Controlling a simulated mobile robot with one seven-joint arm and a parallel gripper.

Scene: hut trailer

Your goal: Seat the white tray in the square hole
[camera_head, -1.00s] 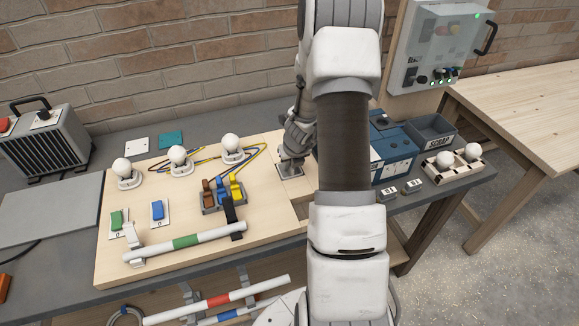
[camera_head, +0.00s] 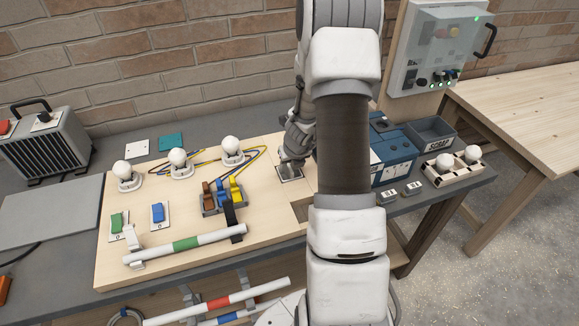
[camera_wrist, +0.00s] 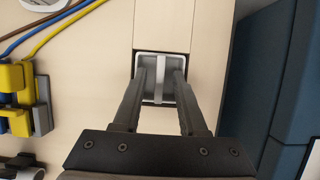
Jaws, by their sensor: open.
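The white tray (camera_wrist: 150,92), square with a raised grip bar across its middle, shows in the wrist view. It lies level within a dark-edged square opening in the pale wooden board; I cannot tell whether it is fully down. In the head view the tray (camera_head: 289,173) shows just below my gripper (camera_head: 290,158). In the wrist view my gripper (camera_wrist: 162,75) is open, with one finger on each side of the bar and gaps between. The fingers hide parts of the tray's left and right sides.
An empty recess (camera_head: 301,209) in the board is nearer to me. A lever block (camera_head: 223,197) with coloured wires stands left of the tray. Blue boxes (camera_head: 392,155) stand close on the right, beside a scrap bin (camera_head: 431,133). Lamps (camera_head: 231,148) stand behind left.

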